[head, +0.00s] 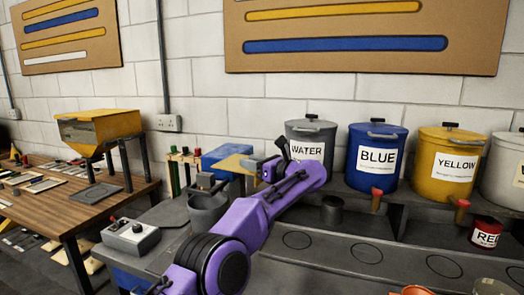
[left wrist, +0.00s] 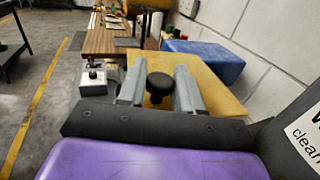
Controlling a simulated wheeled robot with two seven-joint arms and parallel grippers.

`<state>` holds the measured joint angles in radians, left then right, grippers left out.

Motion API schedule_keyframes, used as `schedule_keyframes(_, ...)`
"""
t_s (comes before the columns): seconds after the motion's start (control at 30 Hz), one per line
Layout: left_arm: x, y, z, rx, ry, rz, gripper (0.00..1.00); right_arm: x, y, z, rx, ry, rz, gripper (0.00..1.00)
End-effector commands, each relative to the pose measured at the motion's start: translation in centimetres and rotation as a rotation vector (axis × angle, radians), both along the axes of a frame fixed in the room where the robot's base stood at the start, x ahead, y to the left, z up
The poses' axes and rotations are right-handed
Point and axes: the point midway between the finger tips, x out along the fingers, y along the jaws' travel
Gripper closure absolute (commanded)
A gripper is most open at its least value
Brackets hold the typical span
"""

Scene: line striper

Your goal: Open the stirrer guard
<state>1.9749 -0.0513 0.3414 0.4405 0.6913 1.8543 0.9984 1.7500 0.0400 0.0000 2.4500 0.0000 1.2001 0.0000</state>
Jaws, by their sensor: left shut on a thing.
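The stirrer guard is a flat yellow panel (head: 238,163) beside a blue housing (head: 226,154) on the bench, left of the grey water pot. In the left wrist view the yellow panel (left wrist: 217,84) fills the space ahead of my fingers, and a round black knob (left wrist: 159,87) stands between them. My left gripper (head: 272,168) is shut on this knob. My purple forearm hides part of the bench. A dark grey mixing pot (head: 207,207) stands just in front of the guard. The guard's hinge and exact tilt cannot be told. My right gripper is not in view.
A grey control box (head: 131,237) with a dial sits at the front left. Lidded pots, blue (head: 375,165) and yellow (head: 448,175) among them, line the wall on the right. A wooden table (head: 75,205) is at the left, with floor beyond.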

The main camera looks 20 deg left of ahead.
Motion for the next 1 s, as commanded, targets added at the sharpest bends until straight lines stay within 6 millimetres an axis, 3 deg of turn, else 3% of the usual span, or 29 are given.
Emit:
schedule_keyframes(0.47, -0.1, 0.3, -0.1, 0.001, -0.001, 0.017, 1.0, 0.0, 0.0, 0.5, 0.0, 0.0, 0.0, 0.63)
schedule_keyframes(0.5, -0.1, 0.2, -0.1, 0.001, -0.001, 0.017, 0.62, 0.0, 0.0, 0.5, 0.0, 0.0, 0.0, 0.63)
schedule_keyframes(0.57, -0.1, 0.2, -0.1, 0.001, -0.001, 0.017, 0.45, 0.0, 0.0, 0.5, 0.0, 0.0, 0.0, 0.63)
schedule_keyframes(0.87, -0.1, 0.0, -0.1, 0.002, -0.002, 0.015, 0.45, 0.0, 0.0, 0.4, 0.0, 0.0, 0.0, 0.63)
schedule_keyframes(1.0, -0.4, -1.9, -0.4, 0.002, -0.003, 0.012, 0.45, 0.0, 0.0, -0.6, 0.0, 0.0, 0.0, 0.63)
